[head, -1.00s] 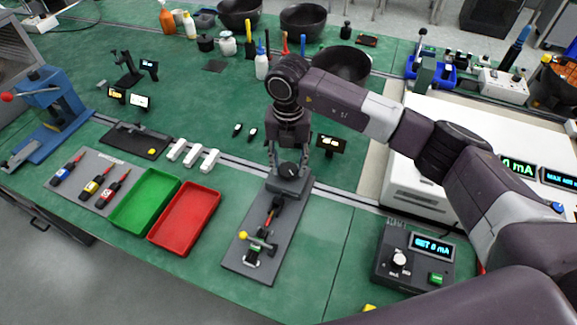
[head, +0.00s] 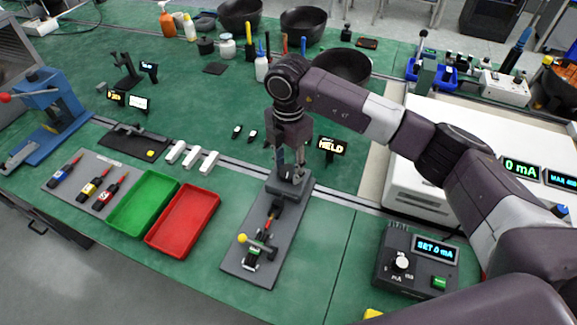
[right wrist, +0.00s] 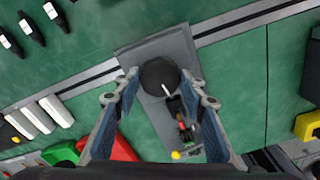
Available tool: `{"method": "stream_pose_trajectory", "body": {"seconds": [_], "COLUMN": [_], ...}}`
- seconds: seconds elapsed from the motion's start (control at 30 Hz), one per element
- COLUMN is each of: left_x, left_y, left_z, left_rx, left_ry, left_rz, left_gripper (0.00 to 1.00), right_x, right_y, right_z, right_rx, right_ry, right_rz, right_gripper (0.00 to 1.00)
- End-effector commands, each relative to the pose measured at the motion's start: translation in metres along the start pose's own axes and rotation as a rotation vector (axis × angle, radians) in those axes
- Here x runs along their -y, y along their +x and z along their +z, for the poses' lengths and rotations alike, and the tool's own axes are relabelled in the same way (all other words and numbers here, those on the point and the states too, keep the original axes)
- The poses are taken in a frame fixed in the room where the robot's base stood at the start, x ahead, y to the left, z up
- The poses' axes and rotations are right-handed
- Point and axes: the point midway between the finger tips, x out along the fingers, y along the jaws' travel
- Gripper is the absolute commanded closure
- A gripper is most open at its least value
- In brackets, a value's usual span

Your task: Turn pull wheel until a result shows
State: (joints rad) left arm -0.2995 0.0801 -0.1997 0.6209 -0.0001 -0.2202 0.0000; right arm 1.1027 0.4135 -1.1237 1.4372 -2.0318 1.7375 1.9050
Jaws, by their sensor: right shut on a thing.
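The pull wheel (right wrist: 157,72) is a dark round knob with a white mark, on a grey block at the far end of a long grey fixture plate (head: 240,262). In the head view my gripper mostly covers the wheel. My right gripper (head: 289,166) points down over it, fingers on either side, shut on it. In the right wrist view its fingertips (right wrist: 160,80) flank the wheel. A small display (head: 327,150) behind the fixture reads "HELD" in yellow. A red and black lead (head: 268,225) lies along the plate, by a yellow-ball lever (head: 243,238). My left gripper is out of view.
A red tray (head: 186,221) and a green tray (head: 143,203) stand left of the fixture. A control box reading "SET 0 mA" (head: 415,262) stands to the right. White blocks (head: 192,158) lie behind the trays. Green mat between fixture and control box is clear.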

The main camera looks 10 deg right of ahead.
Motion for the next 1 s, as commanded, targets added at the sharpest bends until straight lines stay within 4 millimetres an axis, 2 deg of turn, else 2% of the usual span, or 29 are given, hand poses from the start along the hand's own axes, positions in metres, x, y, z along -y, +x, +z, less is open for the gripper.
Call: {"method": "stream_pose_trajectory", "body": {"seconds": [0.53,0.57,0.7,1.0], "left_x": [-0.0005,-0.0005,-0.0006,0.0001], "left_y": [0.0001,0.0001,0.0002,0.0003], "left_z": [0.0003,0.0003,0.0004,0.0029], "left_rx": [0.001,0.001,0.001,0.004], "left_ry": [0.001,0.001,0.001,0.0], "left_rz": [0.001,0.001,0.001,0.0], "left_gripper": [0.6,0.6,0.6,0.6], "right_x": [-0.0009,-0.0009,-0.0007,-0.0005], "right_y": [-0.0014,-0.0014,-0.0011,-0.0019], "right_z": [0.0007,0.0007,0.0005,0.0002], "right_rx": [0.002,0.002,0.001,0.0], "right_ry": [0.026,0.026,0.025,0.024], "right_rz": [0.003,0.003,0.003,0.002], "right_gripper": [0.86,0.6,0.44,0.44]}}
